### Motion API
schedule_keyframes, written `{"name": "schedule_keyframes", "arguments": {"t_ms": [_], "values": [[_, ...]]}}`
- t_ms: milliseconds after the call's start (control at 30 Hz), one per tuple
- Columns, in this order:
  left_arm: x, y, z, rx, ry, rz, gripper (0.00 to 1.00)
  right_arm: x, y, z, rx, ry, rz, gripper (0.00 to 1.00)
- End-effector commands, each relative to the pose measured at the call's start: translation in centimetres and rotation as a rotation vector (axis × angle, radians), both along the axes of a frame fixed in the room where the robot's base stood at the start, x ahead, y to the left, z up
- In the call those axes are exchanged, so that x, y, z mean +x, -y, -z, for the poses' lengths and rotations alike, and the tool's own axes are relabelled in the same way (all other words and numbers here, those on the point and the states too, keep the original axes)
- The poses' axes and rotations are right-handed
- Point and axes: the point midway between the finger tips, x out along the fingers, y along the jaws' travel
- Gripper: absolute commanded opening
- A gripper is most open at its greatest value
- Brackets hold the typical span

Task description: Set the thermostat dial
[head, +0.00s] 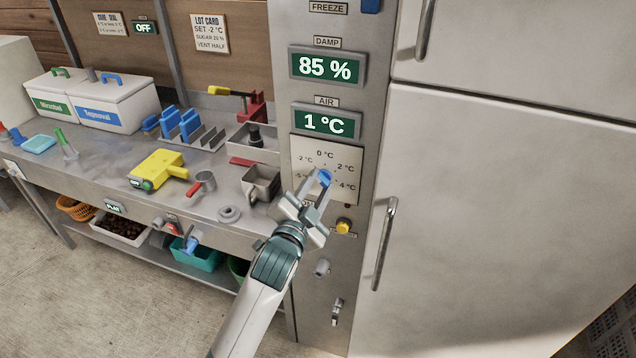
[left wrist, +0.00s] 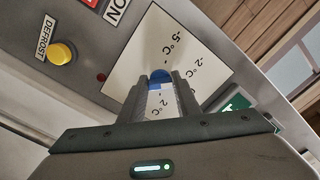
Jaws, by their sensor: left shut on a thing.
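The thermostat dial is a blue knob (head: 325,177) on a white plate (head: 312,153) on the grey control column. The plate is marked from -5 °C to 4 °C. My left gripper (head: 318,187) is shut on the knob; in the left wrist view the two fingers (left wrist: 163,90) stand either side of the blue knob (left wrist: 160,75). The fingers cover much of the knob, and I cannot tell which mark it points to. The AIR display (head: 325,123) above reads 1 °C. The lot card (head: 209,33) reads SET -2 °C. My right gripper is not in view.
A yellow button (head: 344,226) sits just below the plate, labelled DEFROST in the left wrist view (left wrist: 62,52). The DAMP display (head: 326,67) reads 85 %. A white door with a long handle (head: 385,243) is at right. A cluttered workbench (head: 110,180) is at left.

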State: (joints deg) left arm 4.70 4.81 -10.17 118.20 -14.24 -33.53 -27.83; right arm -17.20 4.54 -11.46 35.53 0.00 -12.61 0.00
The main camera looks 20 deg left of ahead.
Motion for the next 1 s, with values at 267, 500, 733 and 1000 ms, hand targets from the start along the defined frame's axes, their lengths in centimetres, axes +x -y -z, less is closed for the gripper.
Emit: {"name": "schedule_keyframes", "arguments": {"t_ms": [267,500,733,1000], "values": [[0.01,0.04,0.17,-0.143,-0.009,-0.001,0.07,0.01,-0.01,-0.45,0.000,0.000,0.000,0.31],[0.00,0.08,0.22,-0.181,-0.009,0.000,0.07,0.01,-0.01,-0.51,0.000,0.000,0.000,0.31],[0.00,0.08,0.24,-0.182,-0.010,0.000,0.07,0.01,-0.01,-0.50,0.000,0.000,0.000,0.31],[0.00,0.08,0.21,-0.181,-0.009,0.000,0.48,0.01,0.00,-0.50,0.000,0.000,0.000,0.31]]}}
